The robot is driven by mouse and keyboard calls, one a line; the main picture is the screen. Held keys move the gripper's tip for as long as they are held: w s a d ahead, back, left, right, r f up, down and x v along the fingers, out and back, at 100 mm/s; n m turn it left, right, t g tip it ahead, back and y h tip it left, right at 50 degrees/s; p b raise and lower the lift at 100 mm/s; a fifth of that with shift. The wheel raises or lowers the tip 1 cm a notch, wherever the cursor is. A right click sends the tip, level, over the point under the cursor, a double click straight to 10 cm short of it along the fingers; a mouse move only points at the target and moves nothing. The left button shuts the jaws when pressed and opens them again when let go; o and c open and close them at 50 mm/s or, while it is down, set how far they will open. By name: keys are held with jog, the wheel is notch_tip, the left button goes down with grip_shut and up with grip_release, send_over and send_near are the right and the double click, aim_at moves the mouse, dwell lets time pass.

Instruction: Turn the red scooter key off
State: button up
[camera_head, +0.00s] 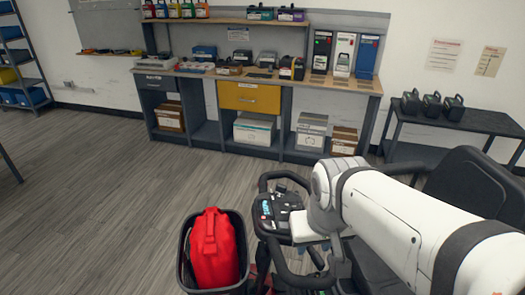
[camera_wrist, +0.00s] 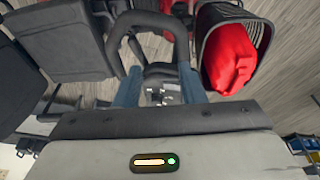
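The scooter's black control console (camera_head: 275,208), with a small lit display and looped handlebars, is at the lower middle of the head view. Little red bodywork shows; my arm covers much of the scooter. My gripper (camera_wrist: 160,88) shows two blue-grey fingers standing apart in the wrist view, with no object clearly held. Small metallic parts show between them, possibly the key area, but I cannot make out the key or its position. A black handlebar loop (camera_wrist: 152,25) lies beyond the fingers. In the head view my gripper is just right of the console, mostly hidden behind my wrist.
A black front basket (camera_head: 186,262) holds a red bag (camera_head: 213,250), left of the console. A black seat (camera_head: 475,190) is at right. A workbench (camera_head: 205,73) with a yellow drawer stands against the back wall. A dark table (camera_head: 470,120) holds several black units. Open floor lies left.

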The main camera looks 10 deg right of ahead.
jog(key=m+t+y+p, duration=0.1)
jog(key=m+y, duration=0.7)
jog(key=m, duration=1.6)
send_near(281, 185)
jog(key=x, duration=0.2)
jog(key=shift+a+f, duration=0.2)
jog(key=shift+f, duration=0.1)
jog(key=x, duration=0.7)
jog(key=shift+w+a+f, duration=0.1)
jog(key=shift+a+f, duration=0.05)
jog(key=shift+a, duration=0.1)
